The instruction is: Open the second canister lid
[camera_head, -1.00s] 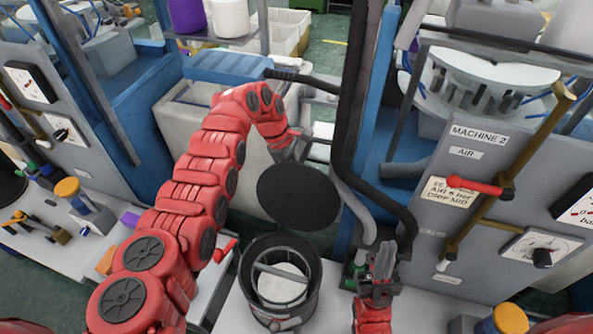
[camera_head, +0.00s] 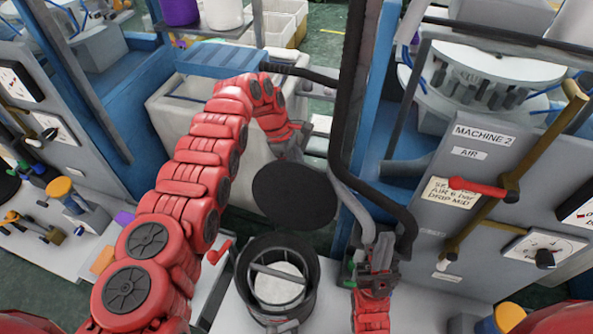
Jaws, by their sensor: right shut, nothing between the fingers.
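A dark round canister (camera_head: 252,300) stands on the white bench, its mouth open and facing up, with a pale round thing (camera_head: 279,284) and a bar inside. Its flat black lid (camera_head: 294,197) stands raised behind the mouth, clear of the opening. My left arm reaches over from the left. Its gripper (camera_head: 291,150) is at the lid's far upper edge, with the fingertips mostly hidden, so I cannot tell if they touch it. My right gripper (camera_head: 380,250) is shut and empty, upright to the right of the canister, beside the black hose.
The black hose (camera_head: 345,140) and blue post stand close behind my right gripper. The grey MACHINE 2 panel (camera_head: 480,190) has a red-handled valve (camera_head: 480,188) at right. A pale bin (camera_head: 185,120) stands behind my left arm. White bench (camera_head: 330,310) is bare between canister and right gripper.

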